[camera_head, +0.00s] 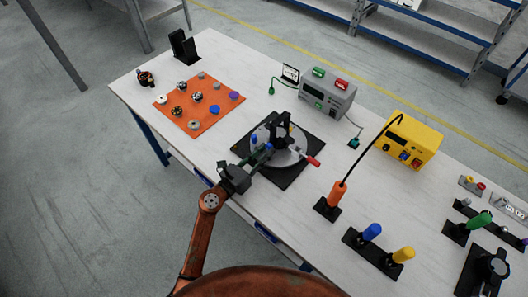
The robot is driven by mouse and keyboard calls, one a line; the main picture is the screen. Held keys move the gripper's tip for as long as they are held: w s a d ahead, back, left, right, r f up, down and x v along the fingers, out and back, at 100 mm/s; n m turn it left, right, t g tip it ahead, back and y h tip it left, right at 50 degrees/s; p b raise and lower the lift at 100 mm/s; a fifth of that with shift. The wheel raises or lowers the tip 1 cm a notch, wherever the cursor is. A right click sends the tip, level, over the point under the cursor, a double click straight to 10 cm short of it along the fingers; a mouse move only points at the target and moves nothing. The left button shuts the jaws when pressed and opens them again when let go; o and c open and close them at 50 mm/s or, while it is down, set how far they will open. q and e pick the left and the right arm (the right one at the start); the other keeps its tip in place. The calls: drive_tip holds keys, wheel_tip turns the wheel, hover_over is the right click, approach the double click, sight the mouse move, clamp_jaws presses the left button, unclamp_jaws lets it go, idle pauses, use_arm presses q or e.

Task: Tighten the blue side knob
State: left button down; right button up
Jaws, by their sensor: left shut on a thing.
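A fixture with a round grey plate (289,157) and a dark upright clamp (282,130) stands on a black mat (285,182) in the middle of the table. A blue knob (254,140) shows at its left side. My left gripper (264,153) reaches in from the lower left to the fixture's near-left side. A red-handled lever (313,161) sticks out at the fixture's right. My right gripper is not in view.
An orange mat (214,117) with several small parts lies left. A grey meter (326,97) and yellow station (409,140) stand behind and right. An orange-handled tool (336,194) stands right of the fixture; blue (372,231) and yellow (403,254) handles stand nearer the front edge.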

use_arm(q)
drive_tip(key=shift+m, duration=0.3)
drive_tip(key=shift+f+m+b, duration=0.1)
drive_tip(key=shift+m+b, duration=0.35)
drive_tip(key=shift+m, duration=2.65)
drive_tip(key=c, duration=1.7)
unclamp_jaws()
drive_tip(key=shift+o, duration=0.2)
drive_tip(key=v, duration=1.2)
